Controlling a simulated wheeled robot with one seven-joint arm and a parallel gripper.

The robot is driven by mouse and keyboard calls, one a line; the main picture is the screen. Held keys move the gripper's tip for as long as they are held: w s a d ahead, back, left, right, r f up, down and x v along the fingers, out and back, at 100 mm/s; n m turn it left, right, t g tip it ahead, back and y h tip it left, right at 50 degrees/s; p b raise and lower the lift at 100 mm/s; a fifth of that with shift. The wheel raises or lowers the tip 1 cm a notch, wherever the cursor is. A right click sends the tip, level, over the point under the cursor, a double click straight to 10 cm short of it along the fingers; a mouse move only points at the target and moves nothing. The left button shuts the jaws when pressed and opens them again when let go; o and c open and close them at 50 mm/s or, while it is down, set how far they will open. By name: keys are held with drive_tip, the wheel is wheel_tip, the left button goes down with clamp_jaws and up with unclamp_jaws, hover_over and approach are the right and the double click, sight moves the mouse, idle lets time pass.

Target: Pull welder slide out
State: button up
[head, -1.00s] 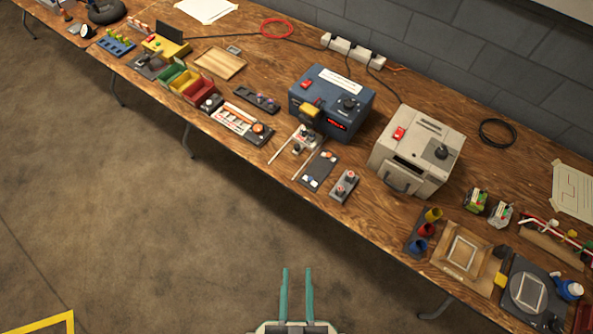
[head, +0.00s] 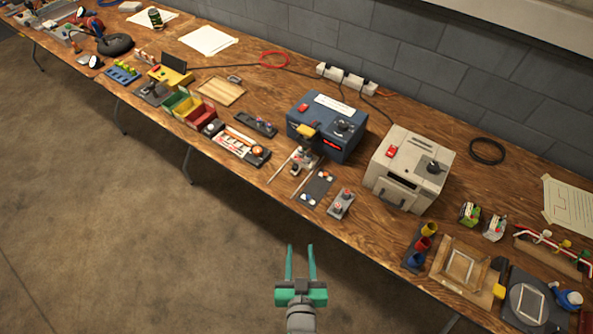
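A blue machine (head: 347,147), which could be the welder, stands on the wooden bench with a red display and a dark knob. A yellow block (head: 308,131) sits at its front. Below the block, a small slide-like piece (head: 304,157) lies between two pale rails (head: 282,168) on the bench; I cannot tell how far it reaches into the machine. My gripper (head: 300,250), with green fingers, is open and empty. In the picture it shows below the bench's front edge, over the floor, apart from the blue machine and the slide.
A beige box (head: 420,150) with a front handle stands right of the blue machine. A grey two-button box (head: 341,204) and a dark tray (head: 318,188) lie near the front edge. Several colored cups (head: 422,243) stand further right. The floor (head: 130,230) is clear.

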drive_tip(key=w+r+y, duration=0.1)
drive_tip(key=w, duration=0.9)
drive_tip(key=n+y, duration=0.1)
drive_tip(key=n, duration=0.1)
approach(296, 168)
drive_tip(key=shift+g, duration=0.4)
drive_tip(key=x, duration=0.8)
drive_tip(key=shift+w+r, duration=0.25)
drive_tip(key=shift+r, duration=0.05)
clamp_jaws()
